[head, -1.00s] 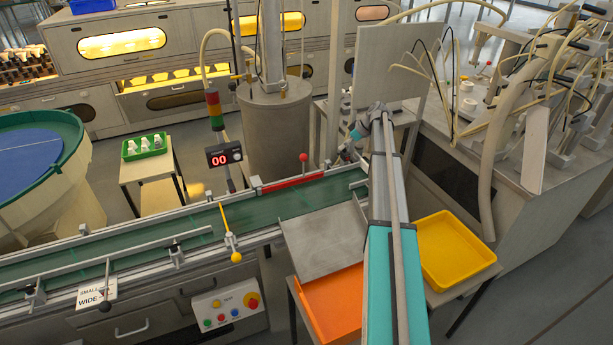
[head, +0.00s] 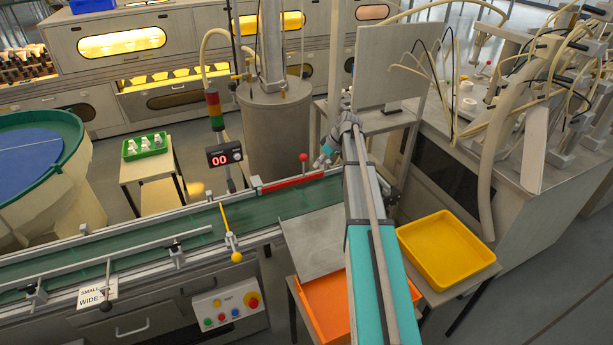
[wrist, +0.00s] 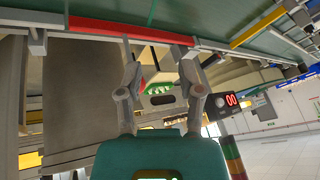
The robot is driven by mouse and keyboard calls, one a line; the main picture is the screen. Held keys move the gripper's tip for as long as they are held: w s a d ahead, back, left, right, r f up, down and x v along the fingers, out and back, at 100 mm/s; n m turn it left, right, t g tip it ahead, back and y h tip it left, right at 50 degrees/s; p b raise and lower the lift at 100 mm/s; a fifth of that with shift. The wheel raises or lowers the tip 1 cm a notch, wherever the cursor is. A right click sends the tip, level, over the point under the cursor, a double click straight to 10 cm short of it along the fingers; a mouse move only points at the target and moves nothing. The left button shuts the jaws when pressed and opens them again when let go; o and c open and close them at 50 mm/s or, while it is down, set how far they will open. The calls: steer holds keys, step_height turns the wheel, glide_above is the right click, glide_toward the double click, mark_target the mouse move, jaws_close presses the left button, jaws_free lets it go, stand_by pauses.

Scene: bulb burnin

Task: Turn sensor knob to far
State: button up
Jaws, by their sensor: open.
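No knob is clearly marked as the sensor knob. A small pale round knob (head: 237,155) sits at the right of the black counter box (head: 218,157), which shows a red 00 on a post behind the conveyor. The box also shows at the right of the wrist view (wrist: 230,101), with its round knob (wrist: 250,102) beside the digits. My gripper (head: 320,164) is behind the conveyor's far edge, to the right of the box and apart from it. In the wrist view its two fingers (wrist: 160,70) are spread, with nothing between them.
The green conveyor (head: 190,222) runs across the front, with a red bar (head: 293,181) and a red-topped lever (head: 303,158) close to my gripper. A signal tower (head: 214,108) stands by the counter box. A grey tank (head: 275,125) is behind.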

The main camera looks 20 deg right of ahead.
steer(key=s+a+m+g, duration=0.1)
steer(key=s+a, duration=0.3)
steer(key=a, duration=0.3)
steer(key=shift+s+a+f+h, duration=0.2)
steer(key=shift+s+a+h, duration=0.1)
steer(key=shift+s+h, duration=0.1)
stand_by(0.3)
steer(key=s+a+m+g+h, duration=0.1)
steer(key=s+a+m+h, duration=0.1)
steer(key=s+a, duration=0.7)
steer(key=s+a+m+g+h+p, duration=0.1)
steer(key=s+a+m+h, duration=0.1)
steer(key=s+a, duration=0.7)
steer(key=s, duration=0.5)
steer(key=shift+s+a+m+p, duration=0.25)
steer(key=shift+a+m+p, duration=0.05)
steer(key=shift+m, duration=0.1)
steer(key=shift+f, duration=0.1)
stand_by(0.8)
